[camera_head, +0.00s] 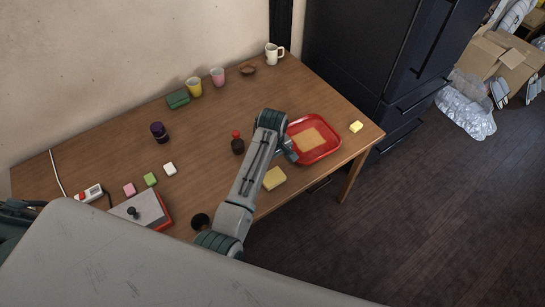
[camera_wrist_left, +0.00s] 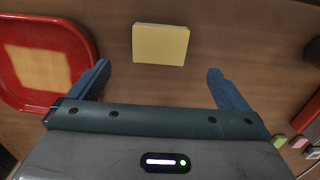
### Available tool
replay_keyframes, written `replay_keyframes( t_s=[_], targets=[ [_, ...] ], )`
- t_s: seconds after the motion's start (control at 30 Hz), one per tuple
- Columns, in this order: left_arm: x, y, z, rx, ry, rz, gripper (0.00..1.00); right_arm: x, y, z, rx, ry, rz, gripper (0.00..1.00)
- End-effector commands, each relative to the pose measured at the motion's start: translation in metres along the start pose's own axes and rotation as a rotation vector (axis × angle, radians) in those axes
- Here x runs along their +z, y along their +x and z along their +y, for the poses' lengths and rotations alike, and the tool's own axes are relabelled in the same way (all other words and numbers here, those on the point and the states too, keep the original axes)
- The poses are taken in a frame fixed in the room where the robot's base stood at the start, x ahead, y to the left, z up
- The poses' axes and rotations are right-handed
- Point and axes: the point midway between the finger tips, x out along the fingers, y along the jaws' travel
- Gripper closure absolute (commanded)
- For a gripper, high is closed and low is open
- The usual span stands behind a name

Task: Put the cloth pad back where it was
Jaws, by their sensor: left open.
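A flat pale-yellow pad (camera_head: 275,178), which looks like the cloth pad, lies on the table near its front edge. The left wrist view shows it too (camera_wrist_left: 160,44), beyond and between the fingertips, with nothing gripping it. A red tray (camera_head: 331,150) lies to its right, with a flat tan square (camera_head: 308,139) inside; I cannot tell whether that square is a cloth or a marking. My left gripper (camera_head: 289,148) is open and empty beside the tray's left rim, partly hidden by its own arm; its spread fingers show in the wrist view (camera_wrist_left: 162,85). My right gripper is not in view.
A red-capped dark bottle (camera_head: 238,146) stands left of my arm, and a dark round cup (camera_head: 200,221) near the front edge. A yellow block (camera_head: 356,127) is right of the tray. Cups, small blocks and a grey box (camera_head: 137,211) stand further left. A dark cabinet (camera_head: 375,60) borders the table.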

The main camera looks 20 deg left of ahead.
Motion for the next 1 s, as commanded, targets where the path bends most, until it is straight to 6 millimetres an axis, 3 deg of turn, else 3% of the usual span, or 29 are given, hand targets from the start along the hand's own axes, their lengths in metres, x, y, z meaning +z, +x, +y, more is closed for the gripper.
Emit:
replay_keyframes(
  t_s=[0.1,0.3,1.0],
  targets=[
    [0.000,-0.019,0.001,0.003,-0.001,0.002,0.02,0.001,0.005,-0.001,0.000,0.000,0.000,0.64],
    [0.000,-0.035,0.000,0.001,0.000,-0.001,0.02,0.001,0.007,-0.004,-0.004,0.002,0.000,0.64],
    [0.000,-0.037,0.000,0.000,0.000,-0.001,0.02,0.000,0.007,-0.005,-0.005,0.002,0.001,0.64]
  ],
)
